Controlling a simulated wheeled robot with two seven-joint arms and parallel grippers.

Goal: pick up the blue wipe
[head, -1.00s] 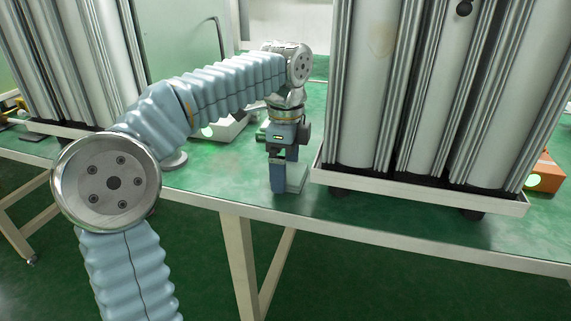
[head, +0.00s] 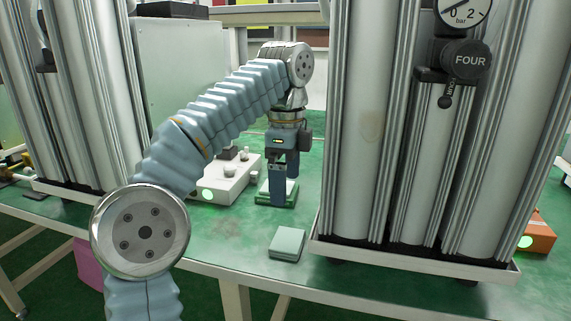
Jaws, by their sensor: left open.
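A small folded pale blue-green wipe (head: 287,243) lies flat on the green bench near its front edge, left of the right column rack. Nothing touches it. Farther back lies a second small flat item, green along its visible edges (head: 262,197). My left gripper (head: 281,195) is open and points down at this second item, its dark blue fingers hiding much of it. I cannot tell whether the fingers touch it, or its full colour. No clearly blue wipe shows apart from these. My right gripper is not in view.
Tall silver sieve columns stand in a white tray (head: 420,262) close on the right. A white device (head: 228,182) with a green light sits left of my gripper. More columns stand at left. An orange box (head: 539,236) is at far right. Bench between is clear.

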